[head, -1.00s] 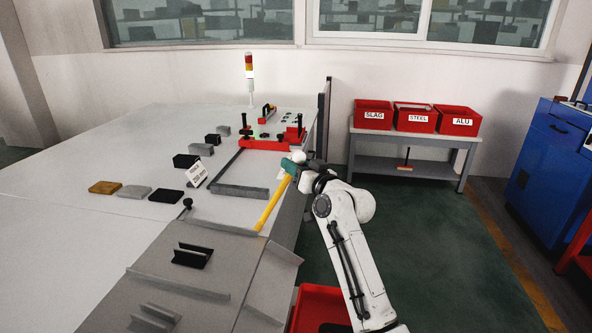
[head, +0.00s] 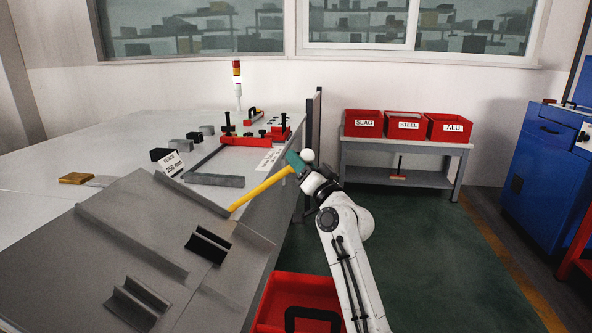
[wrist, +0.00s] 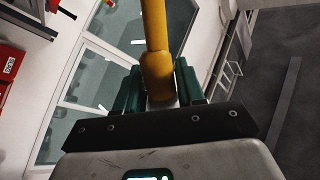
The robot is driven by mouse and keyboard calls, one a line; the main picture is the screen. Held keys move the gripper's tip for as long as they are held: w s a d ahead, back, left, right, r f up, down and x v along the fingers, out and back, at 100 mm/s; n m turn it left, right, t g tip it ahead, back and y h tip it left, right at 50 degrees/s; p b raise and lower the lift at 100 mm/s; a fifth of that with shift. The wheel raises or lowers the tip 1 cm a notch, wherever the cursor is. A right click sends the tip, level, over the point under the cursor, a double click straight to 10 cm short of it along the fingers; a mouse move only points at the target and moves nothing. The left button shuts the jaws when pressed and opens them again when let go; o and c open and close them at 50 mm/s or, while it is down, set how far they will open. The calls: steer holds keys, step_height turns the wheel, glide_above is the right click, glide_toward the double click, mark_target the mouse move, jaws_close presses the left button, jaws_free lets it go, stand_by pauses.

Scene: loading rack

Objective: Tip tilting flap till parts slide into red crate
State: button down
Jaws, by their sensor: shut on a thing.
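The tilting flap (head: 110,222) is a grey plate at lower left in the head view, sloping with its far left edge raised. A yellow handle (head: 262,189) runs from the flap's far edge up to my gripper (head: 294,164). My gripper is shut on the handle; the wrist view shows the handle (wrist: 156,75) between the teal fingers. The red crate (head: 298,288) stands below and right of the flap, partly hidden by my arm, with a black shape at its front.
A dark upright panel (head: 313,125) stands at the bench's right edge. Green floor is clear on the right, before labelled red bins (head: 408,125).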

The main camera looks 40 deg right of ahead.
steer(key=shift+s+d+f+b, duration=0.25)
steer(key=shift+s+f+b, duration=0.05)
steer(key=shift+f+b, duration=0.2)
steer(key=shift+m, duration=0.3)
steer(key=c, duration=0.8)
jaws_free()
steer(key=shift+r, duration=0.1)
steer(key=b+v, duration=0.1)
steer(key=v, duration=1)
steer(key=shift+w, duration=0.1)
